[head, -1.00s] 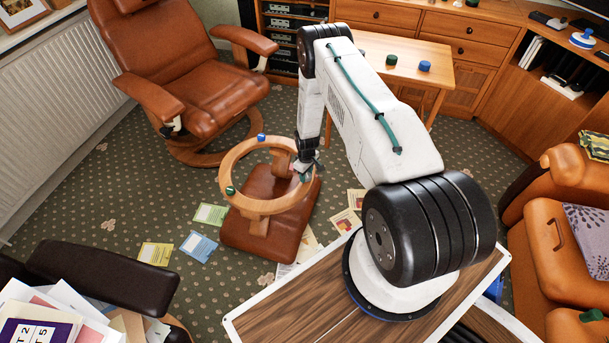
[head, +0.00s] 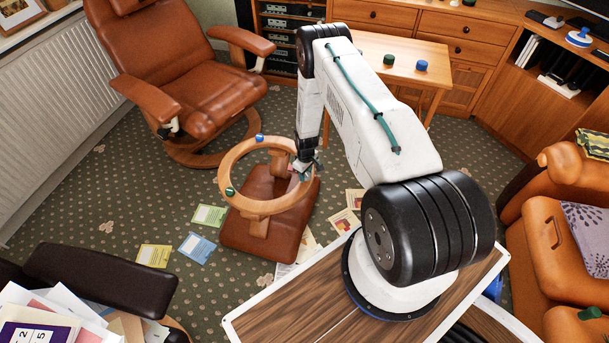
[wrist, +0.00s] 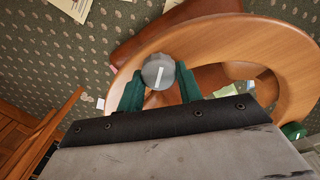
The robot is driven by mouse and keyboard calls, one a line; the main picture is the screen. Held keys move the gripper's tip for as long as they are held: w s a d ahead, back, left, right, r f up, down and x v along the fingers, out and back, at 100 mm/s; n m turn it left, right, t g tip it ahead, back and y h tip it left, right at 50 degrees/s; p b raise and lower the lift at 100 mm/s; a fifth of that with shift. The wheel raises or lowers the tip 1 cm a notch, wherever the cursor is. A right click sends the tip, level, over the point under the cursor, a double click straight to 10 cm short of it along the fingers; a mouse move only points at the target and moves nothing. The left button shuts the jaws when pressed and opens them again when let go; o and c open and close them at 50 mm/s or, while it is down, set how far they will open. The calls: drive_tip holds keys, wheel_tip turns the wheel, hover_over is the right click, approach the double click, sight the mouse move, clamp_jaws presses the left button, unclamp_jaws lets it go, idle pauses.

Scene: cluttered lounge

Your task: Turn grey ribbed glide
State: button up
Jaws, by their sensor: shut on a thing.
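The grey ribbed glide (wrist: 158,70) is a round grey knob with a white line on its face. It sits at the wooden ring (wrist: 275,38) of an upturned footstool, whose brown leather pad (head: 245,232) rests on the floor. My gripper (wrist: 160,82) has a green finger on each side of the glide and is shut on it. In the head view my gripper (head: 302,169) is at the right side of the ring, and the glide is mostly hidden there.
A blue glide (head: 260,138) and a green glide (head: 230,191) are on the same ring. Papers (head: 198,247) lie on the carpet around the stool. A brown recliner (head: 190,85) stands behind, and a small table (head: 400,56) holds a green and a blue knob.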

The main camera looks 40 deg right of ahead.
drive_tip(key=shift+w, duration=0.1)
drive_tip(key=o, duration=1)
drive_tip(key=shift+a, duration=0.1)
drive_tip(key=shift+r, duration=0.1)
wheel_tip(320, 180, up, 8)
drive_tip(key=shift+f, duration=0.15)
